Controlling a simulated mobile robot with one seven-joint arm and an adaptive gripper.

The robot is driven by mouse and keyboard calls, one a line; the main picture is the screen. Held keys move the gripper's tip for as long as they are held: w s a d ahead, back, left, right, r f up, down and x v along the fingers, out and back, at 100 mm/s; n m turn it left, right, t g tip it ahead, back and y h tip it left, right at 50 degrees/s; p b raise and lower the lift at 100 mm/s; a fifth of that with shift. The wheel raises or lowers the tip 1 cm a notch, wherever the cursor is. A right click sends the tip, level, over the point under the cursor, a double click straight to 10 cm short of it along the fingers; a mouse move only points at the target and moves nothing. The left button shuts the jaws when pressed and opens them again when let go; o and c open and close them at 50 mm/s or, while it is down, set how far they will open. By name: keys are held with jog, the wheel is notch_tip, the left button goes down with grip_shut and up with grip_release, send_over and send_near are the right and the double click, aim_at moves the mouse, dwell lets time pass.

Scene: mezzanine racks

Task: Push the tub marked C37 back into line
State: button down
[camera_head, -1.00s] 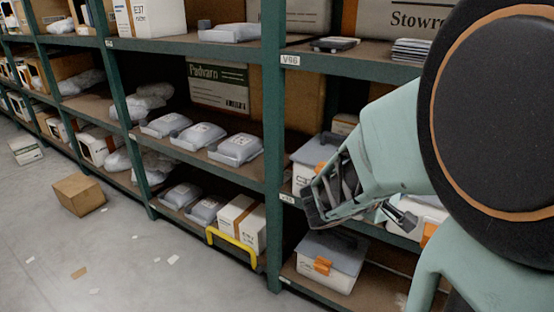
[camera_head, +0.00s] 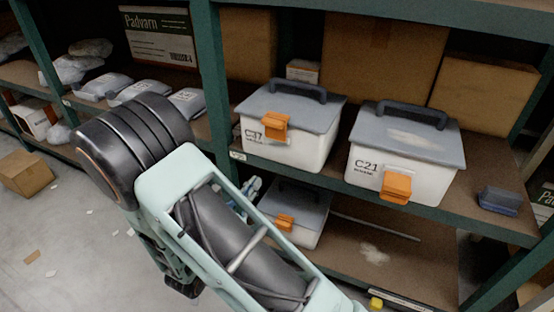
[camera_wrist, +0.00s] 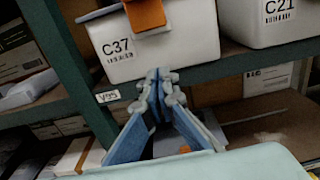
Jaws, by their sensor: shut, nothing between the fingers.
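The tub marked C37 (camera_head: 285,138) is white with a grey lid, dark handle and orange latch. It stands upright at the left of the middle shelf, its front close to the shelf's front edge. It also shows in the wrist view (camera_wrist: 180,42). My gripper (camera_wrist: 158,78) is shut and empty, pointing at the lower front of C37. In the head view my gripper (camera_head: 251,187) is mostly hidden behind my arm. Contact with the tub cannot be told.
A green shelf upright (camera_head: 210,90) stands left of C37. A dark blue-grey block (camera_head: 499,199) lies right of C21. Cardboard boxes (camera_head: 383,65) stand behind the tubs. Another grey-lidded tub (camera_head: 298,212) is on the shelf below, where a thin rod lies too.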

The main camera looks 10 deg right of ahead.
aim_at(280, 148)
jog(key=b+x, duration=0.3)
jog(key=x, duration=0.9)
jog(key=shift+w+d+f, duration=0.1)
jog(key=shift+w+d, duration=0.1)
jog(key=shift+w, duration=0.15)
jog(key=shift+w+d, duration=0.3)
jog(key=shift+w, duration=0.1)
jog(key=x, duration=0.6)
jog(key=shift+w+d, duration=0.15)
